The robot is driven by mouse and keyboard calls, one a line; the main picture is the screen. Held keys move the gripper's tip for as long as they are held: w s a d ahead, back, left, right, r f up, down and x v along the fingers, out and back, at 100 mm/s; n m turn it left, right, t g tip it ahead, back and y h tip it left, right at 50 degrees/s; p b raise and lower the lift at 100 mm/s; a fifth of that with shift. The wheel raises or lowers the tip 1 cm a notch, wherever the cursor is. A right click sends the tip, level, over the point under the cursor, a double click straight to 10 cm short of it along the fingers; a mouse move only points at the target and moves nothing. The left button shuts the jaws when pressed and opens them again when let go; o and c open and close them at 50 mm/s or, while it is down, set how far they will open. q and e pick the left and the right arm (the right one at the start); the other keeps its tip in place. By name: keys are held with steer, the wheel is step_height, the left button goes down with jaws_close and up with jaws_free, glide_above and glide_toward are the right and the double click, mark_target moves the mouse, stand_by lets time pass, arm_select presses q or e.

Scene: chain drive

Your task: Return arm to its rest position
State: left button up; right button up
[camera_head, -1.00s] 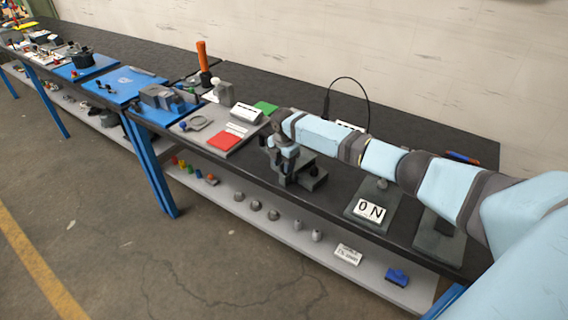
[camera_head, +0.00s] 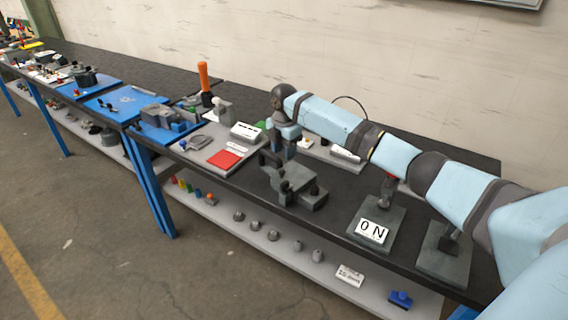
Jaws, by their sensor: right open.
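My right arm, pale blue with dark joints, reaches in from the right over the bench. Its wrist bends down at the far end. My right gripper (camera_head: 284,152) points down just behind a dark grey fixture (camera_head: 291,184) with upright posts. The gripper is open and I see nothing held in it. Its fingertips are small and partly lost against the dark bench, so I cannot tell their exact height. My left gripper is not in view.
The dark bench (camera_head: 335,190) carries a plate with an "ON" sign (camera_head: 374,231) and another dark plate (camera_head: 443,262) to the right. A grey board with a red square (camera_head: 224,159) lies to the left. An orange handle (camera_head: 203,77) stands upright farther left.

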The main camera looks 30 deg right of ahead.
steer(key=shift+r, duration=0.45)
steer(key=shift+f, duration=0.1)
steer(key=s+a+f+m+t+y+p, duration=0.1)
steer(key=s+a+f+m+t+y, duration=0.15)
steer(key=s+a+f, duration=0.65)
steer(key=s+a+f+m+t+y+p, duration=0.15)
steer(key=s+a+f+m, duration=0.35)
steer(key=a+f, duration=0.7)
steer(key=s+a+m+t, duration=0.2)
steer(key=s+m+t, duration=0.5)
steer(key=s, duration=1.6)
steer(key=m, duration=0.3)
steer(key=shift+s+f+h+p, duration=0.2)
steer(key=shift+h+p, duration=0.1)
steer(key=shift+h, duration=0.1)
